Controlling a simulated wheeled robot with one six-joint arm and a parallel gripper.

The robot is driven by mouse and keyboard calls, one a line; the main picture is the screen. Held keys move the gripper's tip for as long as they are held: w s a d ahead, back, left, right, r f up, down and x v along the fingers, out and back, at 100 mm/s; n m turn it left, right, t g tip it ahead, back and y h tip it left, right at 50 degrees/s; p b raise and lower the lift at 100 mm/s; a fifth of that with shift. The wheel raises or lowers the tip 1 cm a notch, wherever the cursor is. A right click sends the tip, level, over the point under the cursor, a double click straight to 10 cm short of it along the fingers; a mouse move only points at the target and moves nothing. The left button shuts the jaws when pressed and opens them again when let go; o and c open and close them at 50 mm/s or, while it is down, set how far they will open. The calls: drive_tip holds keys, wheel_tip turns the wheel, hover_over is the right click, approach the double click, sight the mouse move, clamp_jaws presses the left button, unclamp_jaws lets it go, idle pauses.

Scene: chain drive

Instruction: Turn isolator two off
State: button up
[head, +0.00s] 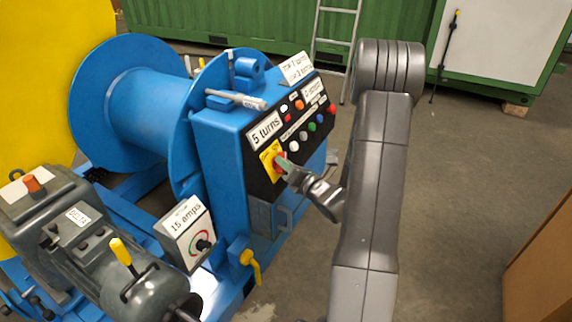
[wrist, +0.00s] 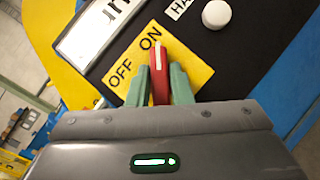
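A red rotary handle (wrist: 158,68) with a white pointer line sits on a yellow plate (wrist: 196,72) marked OFF and ON. The pointer line is toward ON. My gripper (wrist: 160,84) has its two green fingers on either side of the handle and appears shut on it. In the head view, the yellow plate (head: 266,157) is on the black panel face of the blue box, with my gripper (head: 284,165) reaching it from the right. The gripper partly hides the handle there. I cannot read an isolator number on it.
The black panel (head: 258,174) also carries a "5 turns" display (head: 265,130) and several coloured buttons and lamps close above and right. A "15 amps" box (head: 187,228) with a black knob and a yellow lever (head: 250,262) are below. Open floor lies to the right.

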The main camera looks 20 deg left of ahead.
clamp_jaws()
drive_tip(key=shift+f+b, duration=0.1)
drive_tip(key=shift+b, duration=0.2)
drive_tip(key=shift+w+f+n+g+y+b, duration=0.15)
drive_tip(key=shift+n+g+y+b, duration=0.45)
drive_tip(key=shift+n+b, duration=0.5)
drive_tip(key=n+g+y+b, duration=0.1)
drive_tip(key=n+b, duration=0.1)
drive_tip(key=n, duration=0.1)
drive_tip(key=shift+n+g, duration=0.3)
drive_tip(key=shift+n, duration=0.1)
drive_tip(key=n+g+b, duration=0.1)
drive_tip(key=n+g, duration=0.3)
drive_tip(key=n, duration=0.2)
drive_tip(key=n+g+b, duration=0.1)
drive_tip(key=n+g, duration=0.3)
drive_tip(key=n, duration=0.2)
drive_tip(key=n+g+h+b, duration=0.1)
drive_tip(key=n+g, duration=0.2)
drive_tip(key=n, duration=0.4)
drive_tip(key=shift+w+r+g, duration=0.25)
drive_tip(key=shift+w+g, duration=0.05)
drive_tip(key=shift+g, duration=0.1)
drive_tip(key=shift+n, duration=0.3)
